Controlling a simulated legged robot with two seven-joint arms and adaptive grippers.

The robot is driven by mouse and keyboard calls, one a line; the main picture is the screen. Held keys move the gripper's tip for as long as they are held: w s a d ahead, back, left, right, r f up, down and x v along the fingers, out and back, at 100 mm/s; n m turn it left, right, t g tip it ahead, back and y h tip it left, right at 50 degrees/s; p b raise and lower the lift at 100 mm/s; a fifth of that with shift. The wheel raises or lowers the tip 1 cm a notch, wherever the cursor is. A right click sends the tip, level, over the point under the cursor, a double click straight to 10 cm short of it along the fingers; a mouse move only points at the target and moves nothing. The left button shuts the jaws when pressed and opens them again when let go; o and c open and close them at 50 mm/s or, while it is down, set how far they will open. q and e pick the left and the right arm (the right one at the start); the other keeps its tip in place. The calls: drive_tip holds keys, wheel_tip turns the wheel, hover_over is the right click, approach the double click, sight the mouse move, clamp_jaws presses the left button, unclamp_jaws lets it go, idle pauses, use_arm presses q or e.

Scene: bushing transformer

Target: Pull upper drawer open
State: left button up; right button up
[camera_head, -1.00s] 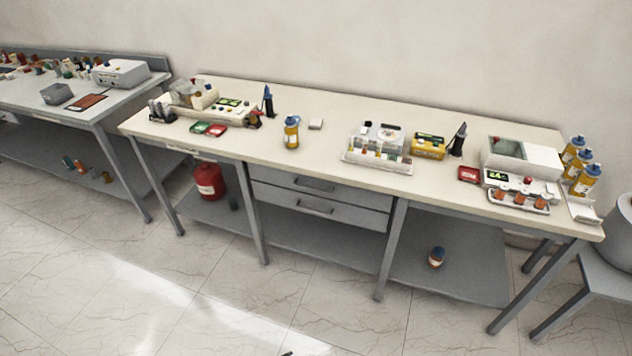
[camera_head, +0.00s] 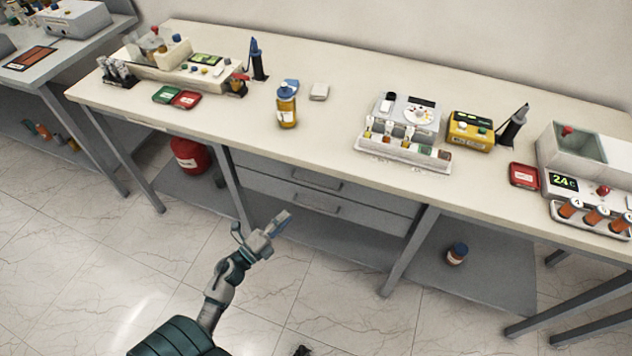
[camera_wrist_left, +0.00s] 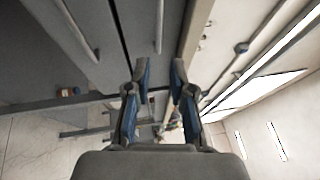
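The grey upper drawer (camera_head: 270,170) is shut under the tabletop, with a bar handle (camera_head: 318,184) on its front. A similar lower drawer (camera_head: 275,194) is shut below it. My left gripper (camera_head: 284,220) is in front of and below the drawers in the head view, apart from both handles. In the left wrist view, its two blue-padded fingers (camera_wrist_left: 154,78) are apart with nothing between them. The upper handle (camera_wrist_left: 159,26) and the lower handle (camera_wrist_left: 76,32) show beyond them. A small dark piece (camera_head: 302,350) at the head view's bottom edge may be my right gripper; its state is unclear.
The tabletop (camera_head: 330,125) holds a yellow bottle (camera_head: 287,106), a sample rack (camera_head: 405,143) and a yellow device (camera_head: 470,131). Table legs (camera_head: 408,250) flank the drawers. A red canister (camera_head: 190,156) and a small bottle (camera_head: 457,253) stand on the lower shelf. The floor in front is clear.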

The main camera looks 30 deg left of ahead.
sight(315, 184)
use_arm(q)
drive_tip(key=x, duration=1.4)
drive_tip(key=shift+w+a, duration=0.2)
drive_tip(key=shift+w, duration=0.2)
drive_tip(key=shift+a+f, duration=0.15)
drive_tip(key=shift+a, duration=0.1)
clamp_jaws()
